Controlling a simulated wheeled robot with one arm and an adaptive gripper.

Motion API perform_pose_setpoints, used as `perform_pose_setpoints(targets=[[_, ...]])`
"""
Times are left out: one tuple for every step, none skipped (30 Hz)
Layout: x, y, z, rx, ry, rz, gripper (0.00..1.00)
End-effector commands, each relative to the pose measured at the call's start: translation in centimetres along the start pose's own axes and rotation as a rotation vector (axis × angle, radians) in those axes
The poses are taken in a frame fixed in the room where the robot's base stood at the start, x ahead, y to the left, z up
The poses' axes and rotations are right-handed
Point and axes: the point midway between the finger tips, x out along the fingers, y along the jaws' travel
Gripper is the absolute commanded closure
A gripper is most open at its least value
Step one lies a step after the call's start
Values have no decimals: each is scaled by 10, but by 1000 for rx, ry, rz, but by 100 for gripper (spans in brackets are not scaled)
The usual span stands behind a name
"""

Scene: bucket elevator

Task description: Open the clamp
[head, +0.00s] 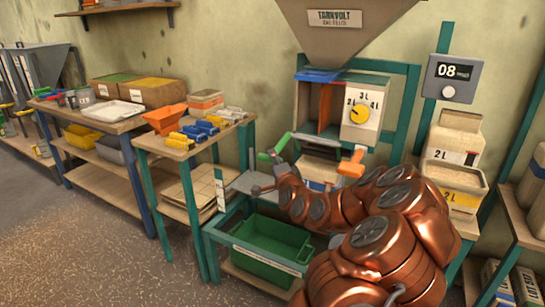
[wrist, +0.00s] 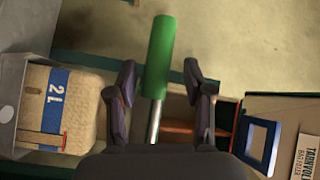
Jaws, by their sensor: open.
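The clamp's likely lever is a green cylindrical handle (head: 280,143) on a metal rod, at the left of the bag filler. In the wrist view the green handle (wrist: 159,55) stands between the two fingers of my gripper (wrist: 160,72), with a visible gap on each side. My gripper is open and holds nothing. In the head view my gripper (head: 263,172) is close to the green handle. A bag with a blue band (head: 322,172) is under the filler spout; a bag marked 2L (wrist: 72,105) shows in the wrist view. The clamp jaws are not clearly visible.
An orange handle (head: 351,165) is right of the spout. A dial with a yellow knob (head: 360,114) and a hopper (head: 350,40) are above. A green crate (head: 268,245) sits below.

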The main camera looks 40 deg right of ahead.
Motion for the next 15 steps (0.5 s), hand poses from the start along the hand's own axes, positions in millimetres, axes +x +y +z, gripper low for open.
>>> perform_pose_setpoints(targets=[[6,0,1,-1,-2,0,49],[9,0,1,-1,-1,0,49],[13,0,0,-3,0,0,49],[16,0,0,-3,-1,1,49],[19,1,1,-3,-2,1,49],[22,1,1,-1,-3,2,49],[24,1,2,-1,-3,2,49],[26,1,2,-1,-4,2,49],[28,1,2,-1,-3,2,49],[29,1,1,-1,-3,2,49],[30,1,1,-2,-2,2,49],[32,0,1,-2,-2,1,49],[32,0,1,-2,-1,1,49],[33,0,0,-2,-1,1,49],[33,0,0,-2,-1,1,49]])
